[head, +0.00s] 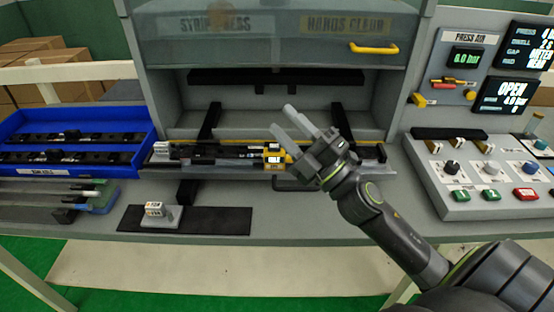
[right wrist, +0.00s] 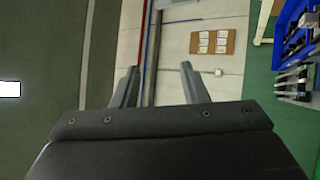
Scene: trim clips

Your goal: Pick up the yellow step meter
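The yellow step meter (head: 275,157), a small yellow block with a lit display, sits at the right end of the dark strip (head: 220,150) at the front of the press. My right gripper (head: 284,121) is just above and to the right of it in the head view, fingers pointing up and left. In the right wrist view the two fingers (right wrist: 158,82) are apart with nothing between them. I cannot tell the exact gap between gripper and meter. The step meter does not show in the right wrist view. My left gripper is not in view.
The press housing (head: 270,35) with a yellow handle stands behind. A blue bin (head: 75,118) with dark strips is at left. A black mat (head: 225,221) and a small white-topped block (head: 155,210) lie in front. A control panel (head: 450,208) is at right.

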